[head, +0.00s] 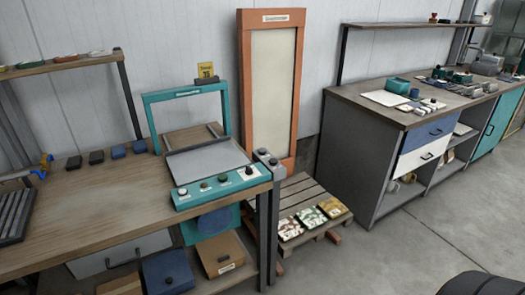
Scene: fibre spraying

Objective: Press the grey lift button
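A teal control panel (215,194) runs along the front edge of the wooden workbench, below a grey sloped plate. It carries a row of several small round buttons with pale labels. The button at the right end (248,170) looks dark grey or black. I cannot tell for sure which one is the grey lift button. Neither of my grippers is in view, and nothing touches the panel.
A teal upright frame (152,120) stands behind the grey plate (205,160). A pallet (290,197) with several patterned packs lies on the floor. A second workbench (350,90) stands right; open floor lies in front.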

